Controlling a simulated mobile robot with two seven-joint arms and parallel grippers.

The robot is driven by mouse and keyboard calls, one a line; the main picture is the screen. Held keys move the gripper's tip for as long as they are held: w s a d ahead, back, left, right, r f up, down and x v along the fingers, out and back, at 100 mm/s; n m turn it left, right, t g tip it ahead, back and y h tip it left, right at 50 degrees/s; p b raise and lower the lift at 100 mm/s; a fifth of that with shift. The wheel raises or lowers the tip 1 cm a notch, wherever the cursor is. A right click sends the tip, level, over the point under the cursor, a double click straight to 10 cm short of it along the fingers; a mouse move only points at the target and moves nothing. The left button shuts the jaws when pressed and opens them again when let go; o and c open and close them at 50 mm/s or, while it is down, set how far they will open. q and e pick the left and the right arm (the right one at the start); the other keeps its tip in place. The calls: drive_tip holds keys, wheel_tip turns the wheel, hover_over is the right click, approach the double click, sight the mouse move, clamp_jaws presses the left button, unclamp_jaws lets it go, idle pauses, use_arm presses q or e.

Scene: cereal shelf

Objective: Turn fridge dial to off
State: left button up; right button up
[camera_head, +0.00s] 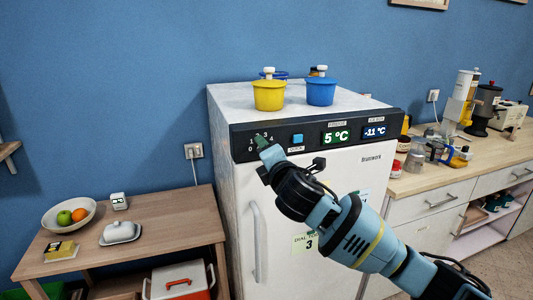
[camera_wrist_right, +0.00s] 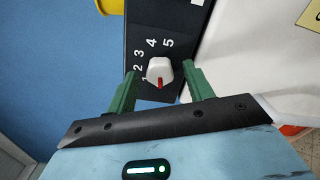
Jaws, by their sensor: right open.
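The fridge dial (camera_wrist_right: 159,71) is a white knob with a red pointer mark on the fridge's black control panel (camera_head: 240,145). In the right wrist view the red mark points down the picture, and the digits 1 to 5 run around the knob's left and upper side. No 0 shows there; in the head view a 0 is at the panel's left. My right gripper (camera_head: 265,149) is open at the panel, its green fingers on either side of the knob with visible gaps. In the head view it hides the knob. My left gripper is out of view.
The white fridge (camera_head: 285,215) carries a yellow pot (camera_head: 269,95) and a blue pot (camera_head: 321,93). The panel has a blue button (camera_head: 298,139) and displays reading 5 °C and -11 °C. A wooden side table (camera_head: 165,234) stands left, a counter (camera_head: 430,175) right.

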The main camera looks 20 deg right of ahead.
drive_tip(key=s, duration=0.7)
drive_tip(key=shift+s+d, duration=0.15)
drive_tip(key=shift+s, duration=0.15)
drive_tip(key=s+a+f+m+g+y, duration=0.1)
drive_tip(key=s+f+m+g, duration=0.2)
drive_tip(key=f, duration=0.7)
drive_tip(key=s+a+f+m+y, duration=0.1)
drive_tip(key=s+f+m, duration=0.3)
drive_tip(key=f, duration=0.5)
drive_tip(key=s+a+f+m+g+y, duration=0.1)
drive_tip(key=s+f+m+g, duration=0.2)
drive_tip(key=f, duration=0.7)
drive_tip(key=s+d+f+m+g+h, duration=0.1)
drive_tip(key=s+d+f+m, duration=0.1)
drive_tip(key=s+f+m, duration=0.3)
drive_tip(key=s+d+f+m+g, duration=0.1)
drive_tip(key=s+d+f+m, duration=0.2)
drive_tip(key=s+f, duration=0.9)
drive_tip(key=s+m, duration=0.3)
drive_tip(key=s, duration=0.4)
drive_tip(key=shift+s+f+h, duration=0.25)
drive_tip(key=shift+f+h, duration=0.15)
